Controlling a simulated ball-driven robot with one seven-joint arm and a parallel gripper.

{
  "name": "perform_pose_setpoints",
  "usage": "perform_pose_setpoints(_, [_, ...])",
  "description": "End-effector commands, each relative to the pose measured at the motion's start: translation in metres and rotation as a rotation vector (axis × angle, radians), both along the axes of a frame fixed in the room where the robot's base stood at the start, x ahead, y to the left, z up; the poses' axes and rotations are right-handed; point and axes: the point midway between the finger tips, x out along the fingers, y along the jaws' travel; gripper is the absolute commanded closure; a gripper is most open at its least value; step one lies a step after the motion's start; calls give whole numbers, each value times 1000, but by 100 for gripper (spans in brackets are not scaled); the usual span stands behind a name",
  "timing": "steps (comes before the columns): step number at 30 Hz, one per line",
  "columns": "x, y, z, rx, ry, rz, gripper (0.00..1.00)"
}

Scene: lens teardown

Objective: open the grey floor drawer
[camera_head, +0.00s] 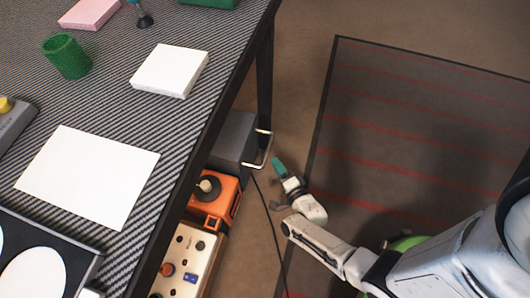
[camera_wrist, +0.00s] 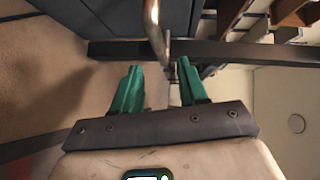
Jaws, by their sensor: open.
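The grey floor drawer (camera_head: 234,137) is a box on the floor under the table, partly hidden by the tabletop. Its pale metal bar handle (camera_head: 263,151) faces right, toward my gripper (camera_head: 278,167). My gripper is low, just right of the handle, with green fingers. In the wrist view, my gripper (camera_wrist: 161,72) is open and empty, one finger on each side of the line of the handle (camera_wrist: 153,25). The handle's lower end shows near the fingertips. I cannot tell whether it touches them. A grey-blue face (camera_wrist: 80,18), apparently the drawer, shows at the upper left.
A dark table leg (camera_head: 264,75) stands behind the drawer. An orange case (camera_head: 225,200) and a beige box with knobs (camera_head: 184,262) sit nearer under the table (camera_head: 222,75). A black cable (camera_head: 272,215) lies on the floor. A striped mat (camera_head: 400,110) is at right.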

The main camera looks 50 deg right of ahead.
Motion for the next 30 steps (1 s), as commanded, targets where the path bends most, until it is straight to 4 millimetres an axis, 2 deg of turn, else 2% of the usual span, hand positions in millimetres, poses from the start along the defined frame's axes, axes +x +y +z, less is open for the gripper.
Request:
perform_pose_setpoints(6, [38,-18,-8,-1,-2,0,57])
perform_pose_setpoints(12, [64,-30,-12,-1,0,1,57])
perform_pose_setpoints(18, [75,-36,-12,-2,1,1,57])
perform_pose_setpoints(26, [76,-36,-12,-1,2,2,57])
perform_pose_setpoints(30, [76,-36,-12,-1,2,2,68])
